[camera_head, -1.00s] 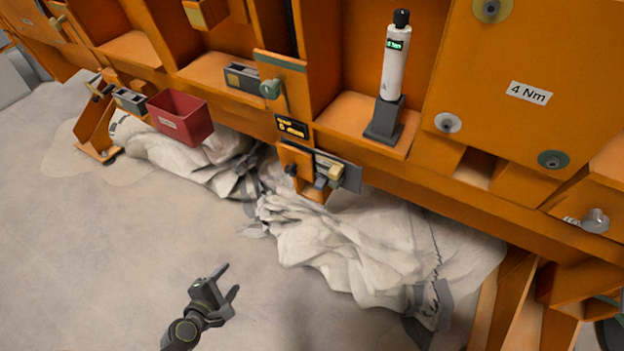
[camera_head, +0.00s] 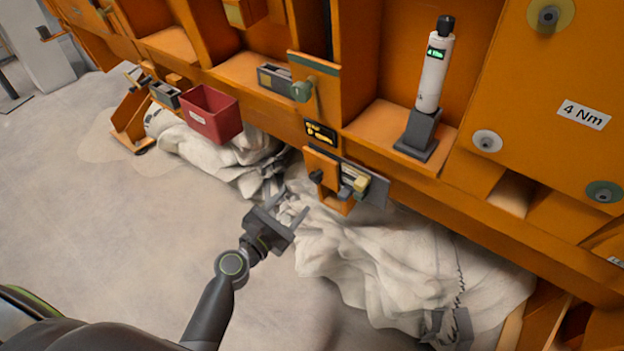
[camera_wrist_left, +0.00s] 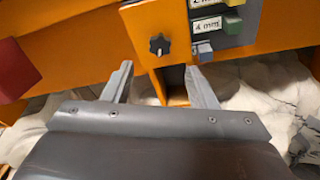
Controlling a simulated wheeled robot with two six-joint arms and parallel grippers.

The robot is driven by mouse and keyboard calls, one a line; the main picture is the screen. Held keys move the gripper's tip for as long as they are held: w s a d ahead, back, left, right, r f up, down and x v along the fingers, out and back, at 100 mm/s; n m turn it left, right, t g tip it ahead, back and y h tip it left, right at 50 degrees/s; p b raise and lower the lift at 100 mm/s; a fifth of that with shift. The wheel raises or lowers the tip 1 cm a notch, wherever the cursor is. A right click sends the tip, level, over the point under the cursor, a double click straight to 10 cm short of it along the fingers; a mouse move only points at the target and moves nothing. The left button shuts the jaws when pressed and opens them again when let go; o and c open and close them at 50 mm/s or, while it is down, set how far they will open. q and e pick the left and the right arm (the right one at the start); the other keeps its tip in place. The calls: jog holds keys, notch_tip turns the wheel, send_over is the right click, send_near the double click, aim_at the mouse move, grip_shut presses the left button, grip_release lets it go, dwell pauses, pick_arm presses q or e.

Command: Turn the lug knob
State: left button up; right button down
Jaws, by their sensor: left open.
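A small black star-shaped knob (camera_head: 317,176), which I take for the lug knob, sits on an orange block (camera_head: 324,160) low on the orange frame. In the left wrist view the knob (camera_wrist_left: 159,44) is ahead of the fingers, between their lines and slightly above the tips. My left gripper (camera_head: 293,201) is open and empty, below and left of the knob and apart from it. Its two fingers (camera_wrist_left: 160,74) show spread in the left wrist view. My right gripper is not in view.
Beside the knob is a grey plate with labelled blocks (camera_head: 354,182). A red bin (camera_head: 213,114) hangs to the left. A white driver in a dark stand (camera_head: 418,135) is on a shelf to the right. Pale crumpled sacks (camera_head: 390,255) lie below; the floor (camera_head: 130,230) at left is clear.

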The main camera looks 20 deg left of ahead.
aim_at(313, 180)
pick_arm(q)
jog(key=x, duration=0.9)
jog(key=shift+w, duration=0.1)
jog(key=c, duration=0.9)
